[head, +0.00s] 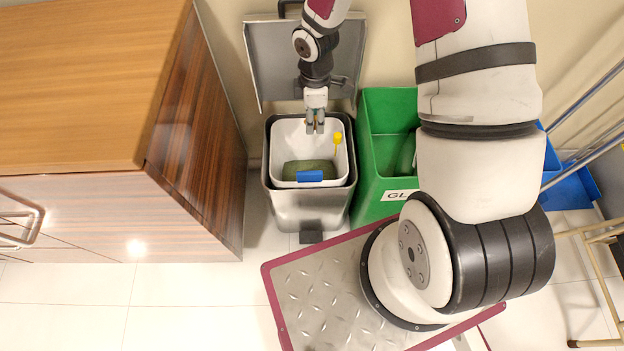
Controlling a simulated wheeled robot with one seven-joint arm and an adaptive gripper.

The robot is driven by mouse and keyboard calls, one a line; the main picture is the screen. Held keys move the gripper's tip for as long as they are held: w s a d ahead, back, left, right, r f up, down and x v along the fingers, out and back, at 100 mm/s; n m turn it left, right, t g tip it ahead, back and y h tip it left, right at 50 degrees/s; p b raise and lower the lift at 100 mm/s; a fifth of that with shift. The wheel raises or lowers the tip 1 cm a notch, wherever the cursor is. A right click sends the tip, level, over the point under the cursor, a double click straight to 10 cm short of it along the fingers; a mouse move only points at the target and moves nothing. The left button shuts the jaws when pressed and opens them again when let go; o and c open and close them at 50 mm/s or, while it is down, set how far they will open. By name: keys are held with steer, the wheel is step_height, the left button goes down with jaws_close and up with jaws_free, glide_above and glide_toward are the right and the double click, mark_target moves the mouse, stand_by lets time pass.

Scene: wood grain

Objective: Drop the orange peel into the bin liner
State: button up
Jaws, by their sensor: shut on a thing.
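The bin liner (282,145) is a white inner bucket standing in a grey metal pedal bin (308,211), whose lid (268,62) is open and tipped back. My gripper (315,131) points down over the back part of the liner's opening. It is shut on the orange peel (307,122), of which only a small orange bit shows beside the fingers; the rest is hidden. I cannot tell exactly how high the fingertips are relative to the liner's rim.
Inside the liner are a green area (309,166), a blue block (309,176) and a yellow item (338,136). A green bin (375,190) stands close on the right, with a blue bin (573,192) beyond. A wooden cabinet (195,140) stands on the left.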

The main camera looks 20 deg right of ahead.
step_height(320, 180, down, 6)
steer(key=b, duration=0.4)
steer(key=shift+r+b, duration=0.2)
steer(key=shift+b, duration=0.1)
steer(key=o, duration=0.9)
steer(key=shift+r, duration=0.1)
step_height(320, 180, up, 11)
steer(key=shift+f, duration=0.2)
steer(key=shift+r, duration=0.65)
